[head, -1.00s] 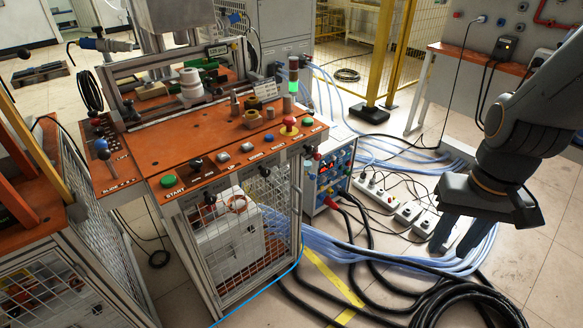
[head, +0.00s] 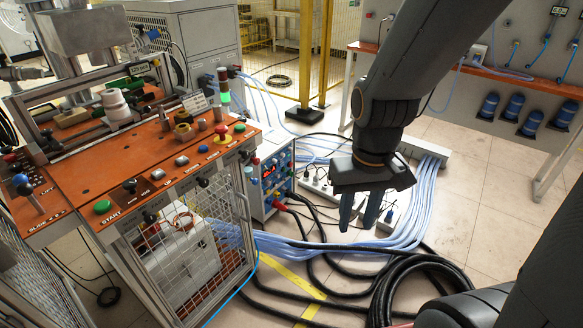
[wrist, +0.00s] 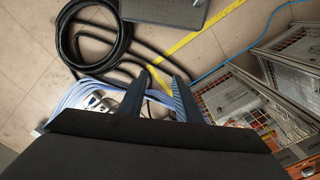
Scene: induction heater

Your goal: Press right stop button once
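The orange control panel (head: 150,165) of the induction heater is at the left in the head view. Along its front edge sit a green button marked START (head: 102,207), several small buttons, a red mushroom button (head: 221,132) and a green button (head: 240,127) at the right end. The label by that right-end button is too small to read. My gripper (head: 360,222) hangs to the right of the panel, well apart from it, fingers pointing down. In the wrist view the two fingers (wrist: 158,78) are apart with nothing between them. The right-end buttons cannot be made out there.
A signal lamp lit green (head: 223,90) stands behind the right-end buttons. A blue-fronted box (head: 273,180), power strips (head: 320,183) and black hoses (head: 400,265) lie on the floor below. A workbench (head: 480,75) is at the back right.

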